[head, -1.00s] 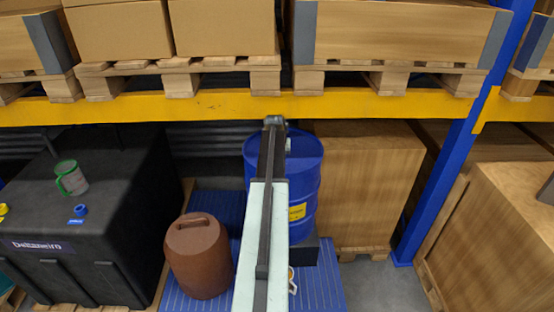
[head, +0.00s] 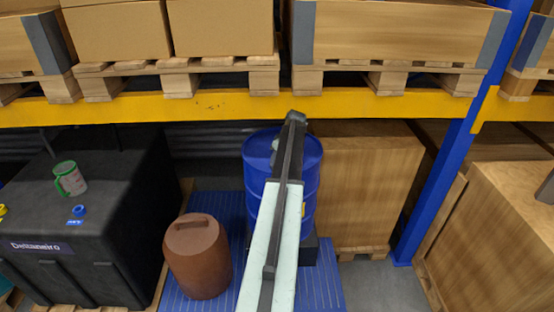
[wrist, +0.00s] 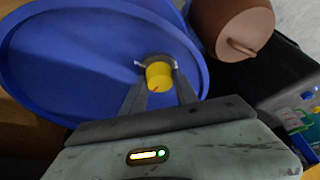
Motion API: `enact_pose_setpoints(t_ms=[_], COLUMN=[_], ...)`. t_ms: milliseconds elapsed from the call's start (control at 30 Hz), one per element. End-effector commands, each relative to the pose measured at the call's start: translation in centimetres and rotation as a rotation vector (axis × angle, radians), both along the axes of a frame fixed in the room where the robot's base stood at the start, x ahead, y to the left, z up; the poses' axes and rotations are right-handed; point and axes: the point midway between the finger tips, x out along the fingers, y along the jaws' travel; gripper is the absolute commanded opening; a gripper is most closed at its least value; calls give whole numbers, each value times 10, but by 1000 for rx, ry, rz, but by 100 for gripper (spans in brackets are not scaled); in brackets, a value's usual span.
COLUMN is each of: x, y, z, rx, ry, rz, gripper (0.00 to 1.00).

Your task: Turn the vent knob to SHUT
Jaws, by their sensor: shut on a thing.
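The vent knob (wrist: 158,75) is yellow with a small red mark on its face, and it sits on top of the blue drum (wrist: 95,55) in the wrist view. My gripper (wrist: 157,82) is shut on the knob, with one finger on each side. A dark collar with pale marks shows around the knob; I cannot read any lettering. In the head view the blue drum (head: 311,175) stands upright on the blue slatted floor, and my arm hides the knob.
A brown canister (head: 197,260) stands left of the drum. A black tank (head: 90,230) with a green-handled jug (head: 70,178) is farther left. A yellow shelf beam (head: 200,107) crosses above the drum. A wooden crate (head: 365,185) stands close on the right.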

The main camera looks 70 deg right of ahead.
Motion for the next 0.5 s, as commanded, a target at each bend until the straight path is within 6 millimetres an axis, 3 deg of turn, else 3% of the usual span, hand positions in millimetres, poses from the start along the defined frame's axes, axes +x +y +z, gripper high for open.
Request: enact_pose_setpoints(t_ms=[500], x=[0], y=[0], z=[0], rx=[2], ry=[1], rz=[175], gripper=[0])
